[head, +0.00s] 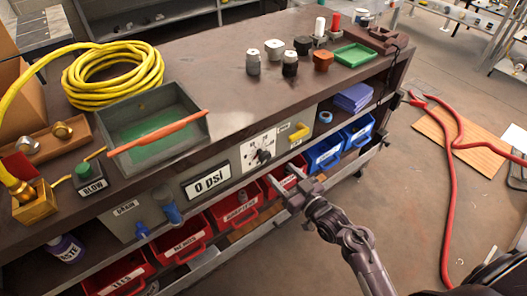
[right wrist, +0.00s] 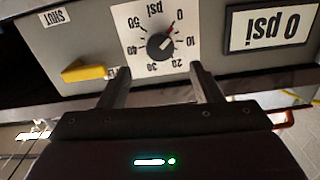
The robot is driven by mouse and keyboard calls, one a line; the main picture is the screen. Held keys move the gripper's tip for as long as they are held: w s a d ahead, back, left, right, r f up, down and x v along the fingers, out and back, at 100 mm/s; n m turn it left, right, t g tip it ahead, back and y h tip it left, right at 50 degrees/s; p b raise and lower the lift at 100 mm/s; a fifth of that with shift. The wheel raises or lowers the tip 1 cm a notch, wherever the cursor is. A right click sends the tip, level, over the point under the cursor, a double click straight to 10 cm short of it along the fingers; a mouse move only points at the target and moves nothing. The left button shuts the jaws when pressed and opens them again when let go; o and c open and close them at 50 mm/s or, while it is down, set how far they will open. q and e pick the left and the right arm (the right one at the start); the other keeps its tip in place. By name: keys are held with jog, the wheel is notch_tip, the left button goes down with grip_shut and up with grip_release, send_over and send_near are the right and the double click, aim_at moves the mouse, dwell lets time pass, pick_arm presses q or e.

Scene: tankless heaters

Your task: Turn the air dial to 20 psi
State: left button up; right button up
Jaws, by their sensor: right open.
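The air dial (head: 263,156) is a black knob on a white numbered plate on the front panel of the workbench. In the right wrist view, upside down, the dial (right wrist: 160,46) has its red-tipped pointer near 0. The display (head: 207,183) reads 0 psi; it also shows in the right wrist view (right wrist: 268,28). My right gripper (head: 281,174) is open and empty in front of the panel, just short of the dial. In the right wrist view its two fingers (right wrist: 159,70) stand apart, one to each side below the knob. My left gripper is out of view.
A yellow shut-off handle (head: 299,132) sticks out beside the dial. A blue valve handle (head: 167,205) is farther left. Red bins (head: 236,212) and blue bins (head: 324,152) fill the shelf below. A grey tray (head: 150,150) sits on the bench top.

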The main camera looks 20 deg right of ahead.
aim_at(267, 158)
jog(key=x, duration=0.6)
jog(key=shift+w+a+r, duration=0.1)
jog(key=shift+w+a, duration=0.05)
jog(key=shift+w, duration=0.25)
jog(key=shift+c, duration=0.5)
jog(key=c, duration=0.9)
jog(key=shift+p, duration=0.3)
